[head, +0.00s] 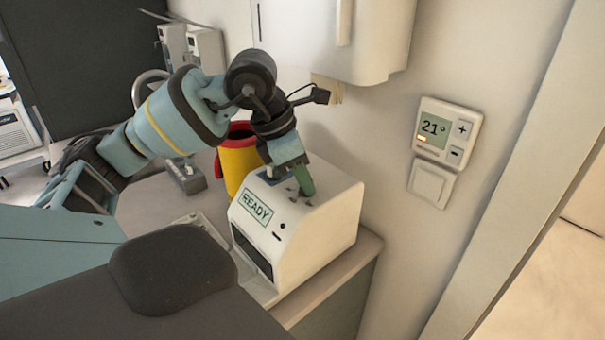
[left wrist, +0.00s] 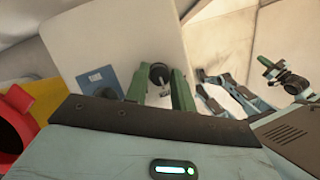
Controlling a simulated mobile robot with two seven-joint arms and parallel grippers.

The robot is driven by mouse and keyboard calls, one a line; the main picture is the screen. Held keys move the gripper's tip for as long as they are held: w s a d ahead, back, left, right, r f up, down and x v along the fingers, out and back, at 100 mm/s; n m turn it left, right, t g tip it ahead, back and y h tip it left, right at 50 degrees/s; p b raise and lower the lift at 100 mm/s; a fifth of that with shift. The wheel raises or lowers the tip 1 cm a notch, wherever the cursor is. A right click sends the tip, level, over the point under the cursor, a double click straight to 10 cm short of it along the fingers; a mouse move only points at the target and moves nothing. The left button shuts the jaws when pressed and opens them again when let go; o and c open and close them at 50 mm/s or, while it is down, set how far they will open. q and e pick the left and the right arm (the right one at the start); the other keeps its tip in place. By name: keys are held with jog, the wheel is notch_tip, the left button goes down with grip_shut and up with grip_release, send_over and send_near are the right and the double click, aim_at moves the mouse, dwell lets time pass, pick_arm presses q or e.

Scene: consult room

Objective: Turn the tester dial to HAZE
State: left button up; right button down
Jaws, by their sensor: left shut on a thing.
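The tester (head: 325,215) is a white box with a green READY screen (head: 255,208) on its front, standing on the counter. My left gripper (head: 303,190) points down onto the tester's top. In the left wrist view its green fingers (left wrist: 160,88) stand on either side of the dark dial (left wrist: 159,74) and are shut on it. The dial's markings cannot be read, and in the head view the fingers mostly hide it. A teal arm with a green end, seemingly my right gripper (left wrist: 266,63), shows small at the right of the left wrist view; its jaws are unclear.
A yellow and red bin (head: 238,162) stands close behind the tester, by my left arm. A white wall cabinet (head: 335,35) hangs above. A thermostat (head: 447,132) reading 21° is on the wall to the right. A dark padded surface (head: 172,268) fills the near left.

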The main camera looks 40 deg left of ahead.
pick_arm(q)
jog(key=o, duration=1)
jog(key=shift+v, duration=3.9)
jog(key=shift+f, duration=0.1)
